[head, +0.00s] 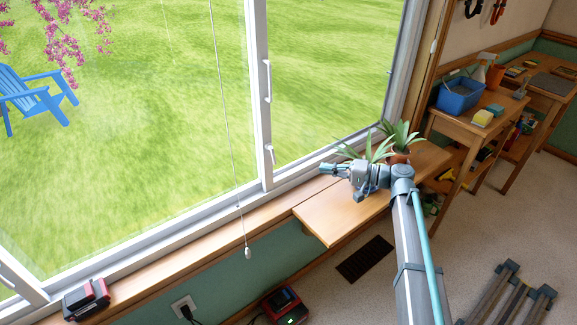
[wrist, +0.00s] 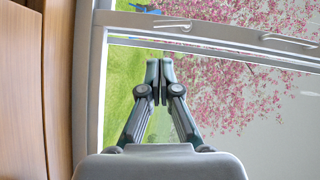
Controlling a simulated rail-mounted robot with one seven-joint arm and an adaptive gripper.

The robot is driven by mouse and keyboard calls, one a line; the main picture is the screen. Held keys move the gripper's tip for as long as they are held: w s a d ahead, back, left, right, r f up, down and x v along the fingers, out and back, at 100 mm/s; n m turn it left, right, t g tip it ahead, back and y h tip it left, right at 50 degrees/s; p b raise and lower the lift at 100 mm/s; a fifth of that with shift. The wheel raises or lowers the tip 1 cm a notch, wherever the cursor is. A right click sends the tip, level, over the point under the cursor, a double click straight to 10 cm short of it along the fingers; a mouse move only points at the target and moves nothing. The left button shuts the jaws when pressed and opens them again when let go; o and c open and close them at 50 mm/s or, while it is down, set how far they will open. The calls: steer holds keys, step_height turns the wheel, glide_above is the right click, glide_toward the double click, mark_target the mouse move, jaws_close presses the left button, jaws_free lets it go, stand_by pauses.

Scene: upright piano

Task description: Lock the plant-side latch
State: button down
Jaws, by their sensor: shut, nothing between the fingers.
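A slim white latch lever (head: 270,153) sits low on the upright middle bar of the window, on the side nearer the plants. Its small lever (wrist: 172,26) also shows near the top of the wrist view, and I cannot tell whether it is locked. A longer white pull handle (head: 267,80) is above it on the same bar, and it shows in the wrist view (wrist: 288,42) too. My gripper (head: 323,169) is shut and empty, over the sill to the right of the latch and apart from it. Its closed fingertips (wrist: 159,80) point towards the window.
A potted spiky plant (head: 400,138) stands on the wooden shelf (head: 325,215), with more green leaves close behind my gripper. A pull cord (head: 228,140) hangs left of the middle bar. A red and black device (head: 87,298) lies on the sill's left end.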

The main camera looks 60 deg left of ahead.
mark_target(273, 156)
steer(key=r+x, duration=0.1)
steer(key=x, duration=1.3)
steer(key=shift+s+a, duration=0.2)
steer(key=shift+a, duration=0.05)
steer(key=shift+f, duration=0.1)
steer(key=shift+s+a+f+m+g+b, duration=0.2)
steer(key=shift+s+m+g+b, duration=0.1)
steer(key=shift+s+m+b, duration=0.3)
steer(key=shift+d, duration=0.1)
